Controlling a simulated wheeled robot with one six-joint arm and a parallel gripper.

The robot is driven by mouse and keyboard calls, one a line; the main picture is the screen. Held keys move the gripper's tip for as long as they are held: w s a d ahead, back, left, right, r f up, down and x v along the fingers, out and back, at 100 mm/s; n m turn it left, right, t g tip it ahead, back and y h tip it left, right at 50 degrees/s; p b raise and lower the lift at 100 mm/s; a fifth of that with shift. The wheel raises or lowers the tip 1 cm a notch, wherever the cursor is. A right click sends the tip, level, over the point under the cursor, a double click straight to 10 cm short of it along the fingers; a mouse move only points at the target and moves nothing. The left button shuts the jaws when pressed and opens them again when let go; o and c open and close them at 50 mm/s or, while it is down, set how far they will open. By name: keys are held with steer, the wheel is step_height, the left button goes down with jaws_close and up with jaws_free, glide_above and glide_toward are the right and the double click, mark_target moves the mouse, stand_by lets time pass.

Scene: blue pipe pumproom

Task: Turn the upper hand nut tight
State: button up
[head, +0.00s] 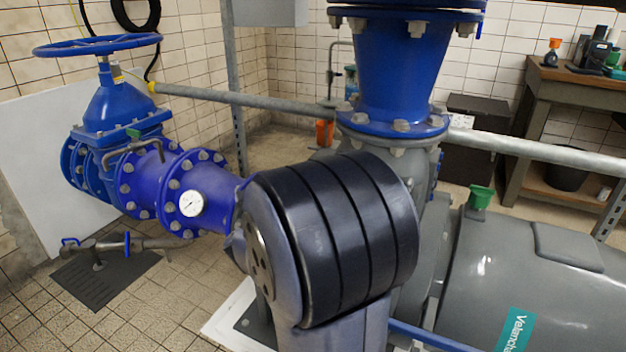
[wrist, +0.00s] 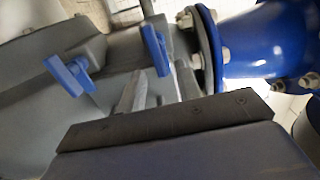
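Two blue winged hand nuts show in the wrist view, against grey pump metal. The other hand nut (wrist: 68,76) is further left. The picture is tilted; the nut nearer the pipe seems the upper one. A dark plate with screws, probably part of my gripper (wrist: 170,120), crosses the bottom of the wrist view. In the head view my arm hides the gripper and both nuts.
A blue vertical pipe (head: 400,75) rises behind my arm, and its bolted flange shows in the wrist view (wrist: 262,42). The grey pump body (head: 480,270) is at right. A blue valve (head: 110,100) with a handwheel stands left. Tiled floor (head: 150,310) is open at lower left.

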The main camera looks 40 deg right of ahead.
steer(key=p+v, duration=0.1)
steer(key=v, duration=0.6)
steer(key=shift+a, duration=0.1)
steer(key=b+x, duration=0.2)
steer(key=x, duration=0.9)
steer(key=shift+a+r, duration=0.1)
stand_by(0.3)
